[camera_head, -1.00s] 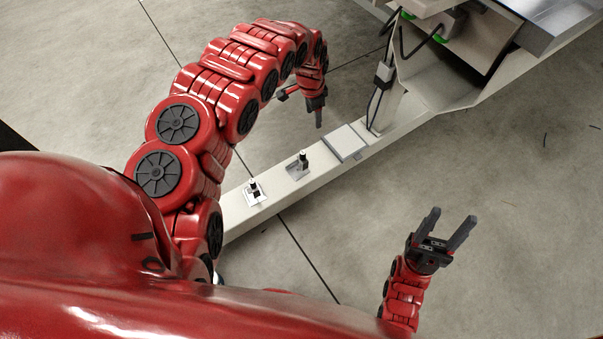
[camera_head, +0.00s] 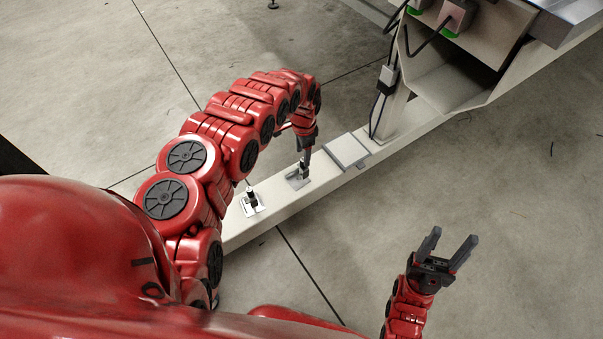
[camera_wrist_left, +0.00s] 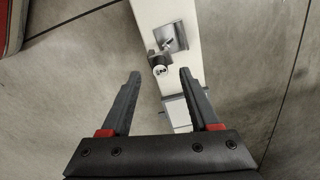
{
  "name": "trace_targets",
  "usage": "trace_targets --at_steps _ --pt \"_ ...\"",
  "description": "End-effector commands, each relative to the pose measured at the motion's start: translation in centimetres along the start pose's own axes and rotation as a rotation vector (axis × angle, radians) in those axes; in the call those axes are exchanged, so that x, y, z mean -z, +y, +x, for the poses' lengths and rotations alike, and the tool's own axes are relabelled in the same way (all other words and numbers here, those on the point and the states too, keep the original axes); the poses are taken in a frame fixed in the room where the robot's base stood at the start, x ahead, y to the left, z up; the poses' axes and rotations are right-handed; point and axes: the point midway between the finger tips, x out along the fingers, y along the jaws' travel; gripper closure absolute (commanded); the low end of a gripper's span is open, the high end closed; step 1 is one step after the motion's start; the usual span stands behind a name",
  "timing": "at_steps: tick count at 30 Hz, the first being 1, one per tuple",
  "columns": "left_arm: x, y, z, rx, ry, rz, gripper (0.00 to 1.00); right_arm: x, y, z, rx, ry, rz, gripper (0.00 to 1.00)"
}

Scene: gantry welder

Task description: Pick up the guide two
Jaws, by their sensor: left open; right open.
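Two small guide pieces stand on square plates on the light beam (camera_head: 285,205). I cannot tell from labels which is guide two. The nearer-left guide (camera_head: 252,199) stands free. The other guide (camera_head: 302,170) is under my left gripper (camera_head: 306,156), which partly hides it. In the left wrist view, this guide's round top (camera_wrist_left: 159,68) shows between the open fingertips of my left gripper (camera_wrist_left: 160,76), just ahead of them. My right gripper (camera_head: 444,252) is open and empty, well right of the beam.
A flat square block (camera_head: 347,150) sits on the beam just right of the guides. Black cables (camera_head: 381,100) hang by an upright post. The machine body (camera_head: 455,85) rises at the top right. The floor around my right gripper is clear.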

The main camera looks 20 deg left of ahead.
Motion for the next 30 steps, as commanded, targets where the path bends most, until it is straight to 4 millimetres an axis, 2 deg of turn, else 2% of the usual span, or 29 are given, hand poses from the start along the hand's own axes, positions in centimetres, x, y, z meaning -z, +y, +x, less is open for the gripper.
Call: trace_targets --at_steps 3,7,15,25,30 --pt "0.0 0.1 2.4 -0.002 0.001 0.0 0.38 -0.1 -0.1 -1.4 0.015 0.01 -0.004 0.44" --pt "0.0 0.1 4.3 -0.003 0.0 0.0 0.38 0.0 -0.1 -2.3 0.029 0.022 -0.01 0.44" --pt "0.1 0.0 4.5 -0.001 0.001 0.0 0.38 0.1 -0.1 -2.1 0.035 0.027 -0.012 0.44" --pt "0.0 0.0 4.5 -0.001 0.001 0.0 0.98 0.1 -0.1 -2.1 0.035 0.027 -0.011 0.44" --pt "0.0 0.0 4.5 -0.001 0.001 0.0 1.0 0.1 -0.1 -2.1 0.035 0.027 -0.011 0.44"
